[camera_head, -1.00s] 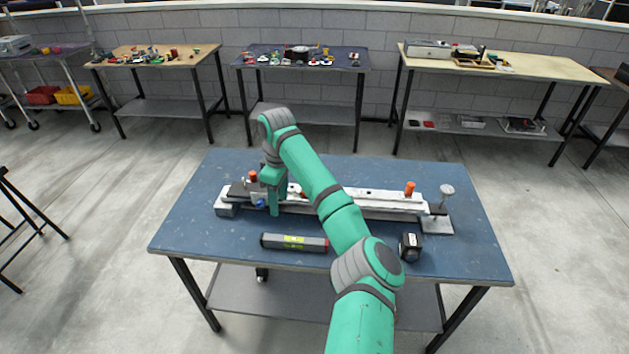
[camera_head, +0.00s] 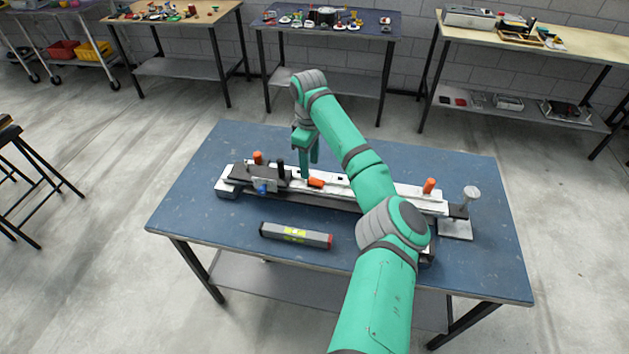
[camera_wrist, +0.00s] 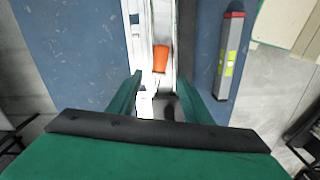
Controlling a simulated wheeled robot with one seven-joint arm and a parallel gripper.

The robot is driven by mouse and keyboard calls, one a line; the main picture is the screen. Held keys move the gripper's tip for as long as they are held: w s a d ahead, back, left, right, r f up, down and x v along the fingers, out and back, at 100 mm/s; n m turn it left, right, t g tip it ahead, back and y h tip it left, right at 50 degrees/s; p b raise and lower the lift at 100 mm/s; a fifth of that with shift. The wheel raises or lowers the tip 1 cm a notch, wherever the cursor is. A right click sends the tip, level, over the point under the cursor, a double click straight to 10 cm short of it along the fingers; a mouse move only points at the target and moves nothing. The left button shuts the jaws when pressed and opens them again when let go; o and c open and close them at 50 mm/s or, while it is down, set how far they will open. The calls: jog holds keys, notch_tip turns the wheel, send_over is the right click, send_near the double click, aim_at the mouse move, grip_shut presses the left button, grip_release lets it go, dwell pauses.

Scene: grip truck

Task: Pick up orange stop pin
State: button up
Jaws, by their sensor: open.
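Three orange pieces show on the white rail truck on the blue table. One orange pin lies at mid-rail (camera_head: 316,183) and also shows in the wrist view (camera_wrist: 160,58). One stands upright near the left end (camera_head: 258,157), and one stands near the right end (camera_head: 429,186). I cannot tell which is the stop pin. My gripper (camera_head: 308,162) is above the rail, beside the lying pin. In the wrist view my gripper (camera_wrist: 160,86) is open and empty, its fingers either side of the rail, with the lying pin ahead of the fingertips.
A blue knob (camera_head: 262,187) and a black upright post (camera_head: 280,168) stand near the left end. The table's front left is clear.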

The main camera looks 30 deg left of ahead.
aim_at(311, 178)
jog(key=shift+w+d+f, duration=0.1)
jog(key=shift+d+f, duration=0.05)
jog(key=shift+f, duration=2.85)
grip_shut()
